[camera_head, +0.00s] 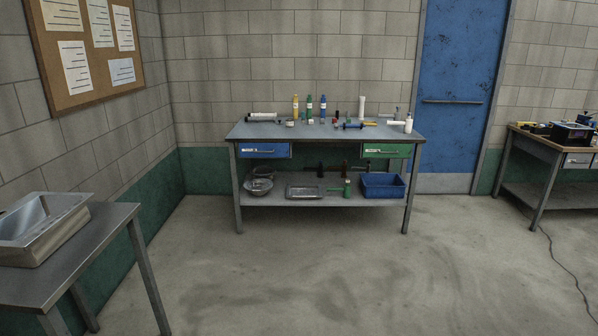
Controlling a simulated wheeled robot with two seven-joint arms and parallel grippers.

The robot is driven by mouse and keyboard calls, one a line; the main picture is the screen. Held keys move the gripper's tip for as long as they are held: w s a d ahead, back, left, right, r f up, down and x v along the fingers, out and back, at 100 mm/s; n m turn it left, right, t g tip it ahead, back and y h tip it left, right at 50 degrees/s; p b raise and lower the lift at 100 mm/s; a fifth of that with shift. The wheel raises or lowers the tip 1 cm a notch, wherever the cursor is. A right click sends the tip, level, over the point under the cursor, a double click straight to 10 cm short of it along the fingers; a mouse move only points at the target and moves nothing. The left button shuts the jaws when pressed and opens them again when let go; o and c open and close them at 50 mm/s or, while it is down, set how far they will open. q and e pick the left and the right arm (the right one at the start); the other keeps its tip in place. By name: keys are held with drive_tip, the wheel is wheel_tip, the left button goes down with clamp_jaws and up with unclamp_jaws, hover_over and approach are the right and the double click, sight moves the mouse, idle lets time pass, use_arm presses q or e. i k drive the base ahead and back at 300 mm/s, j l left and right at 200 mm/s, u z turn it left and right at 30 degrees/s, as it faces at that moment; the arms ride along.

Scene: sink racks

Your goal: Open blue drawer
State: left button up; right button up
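The blue drawer (264,151) is at the left under the top of the metal workbench (225,197) by the back wall. A green drawer (387,151) is at the right under the same top. Neither of my grippers is in view, so their state cannot be seen.
Several bottles and tools stand on the workbench top. Bowls, a tray and a blue bin (383,186) sit on its lower shelf. A table with a metal sink (40,228) is at the near left. The concrete floor (320,275) before the workbench is clear. Another bench (530,195) stands right.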

sight(245, 150)
drive_tip(key=i, duration=1.2)
drive_tip(key=i+j+z, duration=0.1)
drive_tip(key=i, duration=1.15)
drive_tip(key=i+j, duration=0.1)
drive_tip(key=i, duration=1.1)
drive_tip(key=i+z, duration=0.3)
drive_tip(key=i+j, duration=0.05)
drive_tip(key=i, duration=0.05)
